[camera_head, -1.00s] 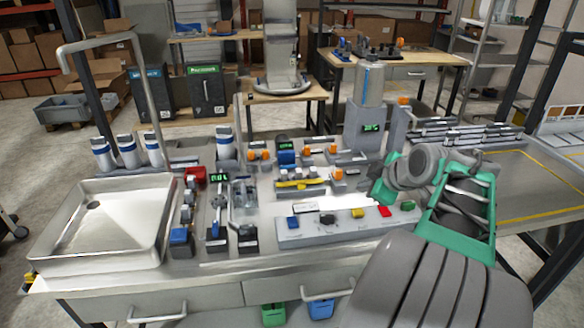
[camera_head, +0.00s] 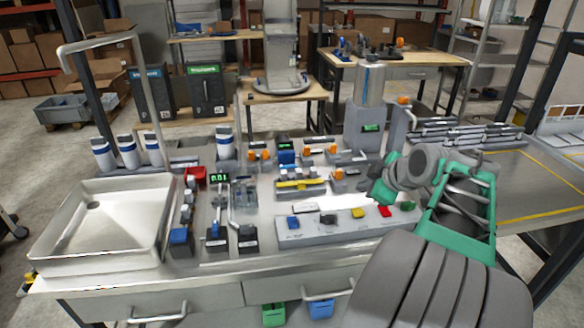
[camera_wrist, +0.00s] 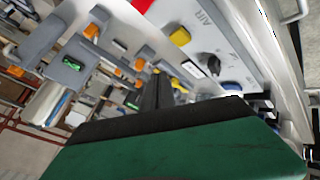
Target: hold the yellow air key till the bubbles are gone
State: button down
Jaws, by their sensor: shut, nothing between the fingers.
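The yellow air key (camera_head: 358,213) sits on the sloped light-grey key panel (camera_head: 330,231), between a dark knob and a red key. In the wrist view the yellow key (camera_wrist: 180,37) shows near the printed word AIR, a little beyond and right of my fingertips. My gripper (camera_wrist: 158,82) is shut and empty, its dark fingers close together. In the head view my gripper (camera_head: 374,199) hangs above and behind the panel, near the red key, apart from the yellow key. A clear column (camera_head: 369,84) stands behind; I cannot make out bubbles in it.
Blue (camera_head: 293,222), red (camera_head: 384,211) and green (camera_head: 407,206) keys share the panel. Small valve blocks with orange knobs (camera_head: 333,149) stand behind it. A steel sink (camera_head: 105,222) is at the left. The bench at the right (camera_head: 520,185) is largely clear.

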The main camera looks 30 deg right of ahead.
dwell(0.3)
jog(key=shift+w+a, duration=0.15)
jog(key=shift+a, duration=0.15)
jog(key=shift+m+g+y, duration=0.4)
jog(key=shift+m+g, duration=0.1)
jog(key=shift+g, duration=0.1)
jog(key=a, duration=0.2)
jog(key=w+a+f, duration=0.1)
jog(key=a, duration=0.3)
jog(key=shift+w+a+f, duration=0.25)
jog(key=shift+f, duration=0.1)
jog(key=a+f, duration=0.1)
jog(key=a, duration=0.2)
jog(key=s+a+f+m+g, duration=0.1)
jog(key=a, duration=0.3)
jog(key=a+f+m, duration=0.1)
jog(key=a, duration=0.3)
jog(key=shift+s+a+f+g+y, duration=0.2)
jog(key=shift+g+y, duration=0.1)
jog(key=shift+g, duration=0.1)
jog(key=s+a+f+m+g, duration=0.3)
jog(key=s+a+f+m, duration=0.2)
jog(key=s+a, duration=0.5)
jog(key=shift+a+f, duration=0.2)
jog(key=shift+a, duration=0.5)
